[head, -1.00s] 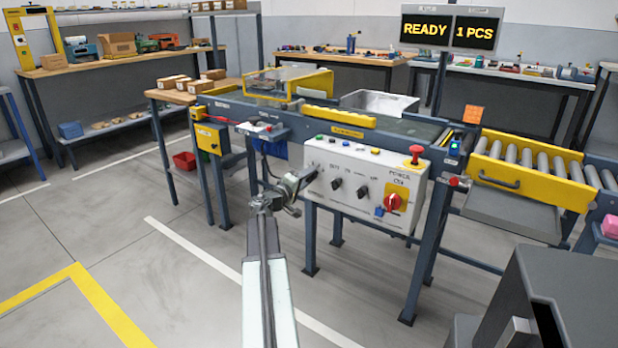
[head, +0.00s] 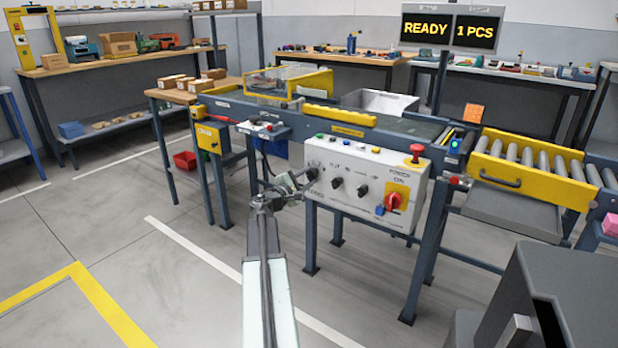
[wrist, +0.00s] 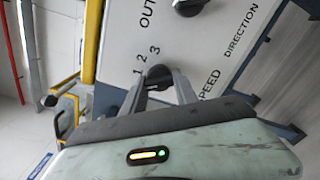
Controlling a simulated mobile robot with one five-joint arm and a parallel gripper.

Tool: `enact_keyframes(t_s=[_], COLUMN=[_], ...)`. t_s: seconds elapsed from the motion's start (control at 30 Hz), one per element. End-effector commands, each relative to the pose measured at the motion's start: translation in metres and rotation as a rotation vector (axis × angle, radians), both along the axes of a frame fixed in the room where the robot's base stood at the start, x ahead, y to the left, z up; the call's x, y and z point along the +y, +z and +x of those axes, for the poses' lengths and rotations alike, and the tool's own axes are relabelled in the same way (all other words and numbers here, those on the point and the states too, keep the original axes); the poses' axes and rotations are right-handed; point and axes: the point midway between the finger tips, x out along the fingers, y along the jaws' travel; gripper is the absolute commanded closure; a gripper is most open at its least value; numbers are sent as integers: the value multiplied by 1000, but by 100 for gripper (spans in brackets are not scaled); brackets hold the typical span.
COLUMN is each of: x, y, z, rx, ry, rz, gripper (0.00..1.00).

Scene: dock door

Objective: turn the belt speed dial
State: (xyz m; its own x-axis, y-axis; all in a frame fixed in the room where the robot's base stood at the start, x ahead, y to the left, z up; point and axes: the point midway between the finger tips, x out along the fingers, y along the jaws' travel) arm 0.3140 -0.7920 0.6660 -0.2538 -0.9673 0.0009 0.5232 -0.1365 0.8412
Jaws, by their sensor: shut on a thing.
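The white control panel (head: 350,203) is on the front of the conveyor frame, with several dark knobs in a row. The belt speed dial (wrist: 158,73) is a dark round knob beside the numbers 1, 2 and 3 and the word SPEED. My gripper (wrist: 159,84) has one finger on each side of the dial and is shut on it. In the head view, my gripper (head: 307,181) reaches the left end of the panel and largely hides that dial. The dial's pointer is not clear.
Another dark knob (wrist: 189,6) is near the top of the wrist view. The panel also has a red rotary switch (head: 393,202) and a red mushroom button (head: 415,153). A display (head: 451,31) reads READY and 1 PCS. The floor left of my arm is clear.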

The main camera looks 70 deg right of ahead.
Motion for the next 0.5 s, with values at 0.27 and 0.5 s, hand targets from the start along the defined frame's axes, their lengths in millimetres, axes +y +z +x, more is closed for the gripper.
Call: enact_keyframes(t_s=[0.27, 0.5], x=[1, 1], y=[-3, -4], z=[-1, -2], rx=[224, 367], ry=[1, -1], rz=[63, 101], gripper=[100, 100])
